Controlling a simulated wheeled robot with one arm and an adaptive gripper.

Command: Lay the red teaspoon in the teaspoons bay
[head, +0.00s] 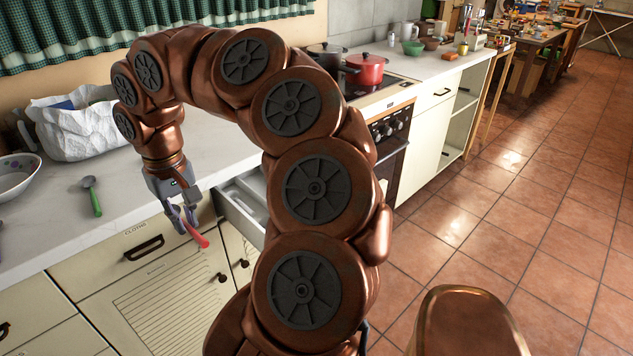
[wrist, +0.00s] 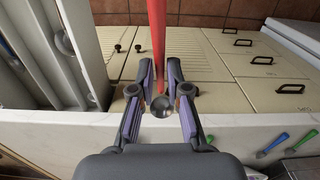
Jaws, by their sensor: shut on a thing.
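The red teaspoon shows its red handle (head: 199,238) below my gripper (head: 181,214), which is shut on it in front of the counter. In the wrist view its red handle (wrist: 157,42) points away from me and its dark metal bowl (wrist: 162,107) lies nearer, between the fingers of my gripper (wrist: 160,80). An open drawer (head: 232,217) with a pale divided tray (head: 250,190) is to the right of my gripper, partly hidden by my arm. It also shows at the left of the wrist view (wrist: 93,45). No bay label is readable.
A green-handled spoon (head: 93,197) lies on the counter (head: 135,192), near a bowl (head: 15,174) and a white bag (head: 78,125). A blue-handled utensil (wrist: 304,136) shows in the wrist view. A red pot (head: 366,70) stands on the stove.

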